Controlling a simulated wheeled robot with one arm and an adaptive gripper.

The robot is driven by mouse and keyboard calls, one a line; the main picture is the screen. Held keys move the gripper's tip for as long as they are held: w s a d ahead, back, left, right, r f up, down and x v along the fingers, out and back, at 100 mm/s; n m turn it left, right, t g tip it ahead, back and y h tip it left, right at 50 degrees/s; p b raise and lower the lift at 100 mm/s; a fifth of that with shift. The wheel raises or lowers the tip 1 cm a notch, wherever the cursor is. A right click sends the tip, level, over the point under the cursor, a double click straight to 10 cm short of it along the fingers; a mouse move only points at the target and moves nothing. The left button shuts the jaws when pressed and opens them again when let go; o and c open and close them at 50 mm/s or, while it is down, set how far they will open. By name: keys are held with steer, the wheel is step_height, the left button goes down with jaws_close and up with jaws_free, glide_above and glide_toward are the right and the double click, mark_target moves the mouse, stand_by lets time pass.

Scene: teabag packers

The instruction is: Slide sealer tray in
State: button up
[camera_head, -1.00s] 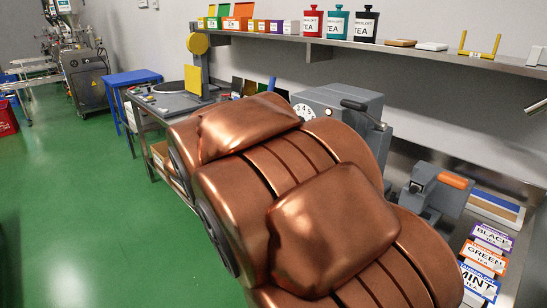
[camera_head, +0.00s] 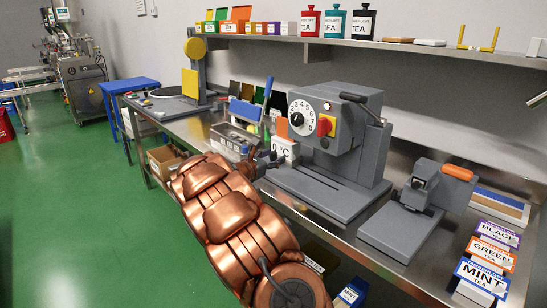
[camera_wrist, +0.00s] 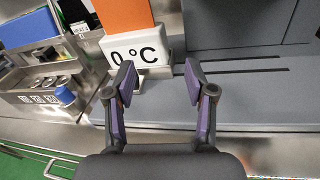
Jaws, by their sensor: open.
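The grey sealer (camera_head: 338,120) stands on the steel bench with a numbered dial and a red knob on its face. A flat grey slab with slots (camera_head: 318,192) sticks out from under it; I cannot tell whether the tray is this slab or a part of it. The slotted slab (camera_wrist: 240,95) also fills the right of the wrist view. My gripper (camera_wrist: 160,82) is open and empty, its purple-padded fingers apart, with the slab's left end beyond them. In the head view my gripper (camera_head: 258,160) is small and dark beside the slab's left end; contact cannot be told.
A white "0 °C" display (camera_head: 285,148) stands close beyond my gripper, left of the sealer. A metal bin rack (camera_head: 235,138) is to the left. A smaller grey device with an orange handle (camera_head: 425,195) and tea boxes (camera_head: 484,275) are to the right. Green floor is clear at left.

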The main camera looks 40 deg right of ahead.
mark_target(274, 152)
steer(key=w+f+n, duration=0.1)
steer(key=w+f+n+t, duration=0.1)
steer(key=w, duration=0.1)
steer(key=w+f+n+t, duration=0.1)
steer(key=w+f, duration=0.1)
steer(key=shift+w+d, duration=0.25)
steer(key=shift+d, duration=0.1)
steer(key=shift+w+d+n, duration=0.15)
steer(key=shift+n, duration=0.15)
steer(key=shift+p+x, duration=0.5)
steer(key=shift+x, duration=3.15)
steer(key=shift+r, duration=0.15)
jaws_close()
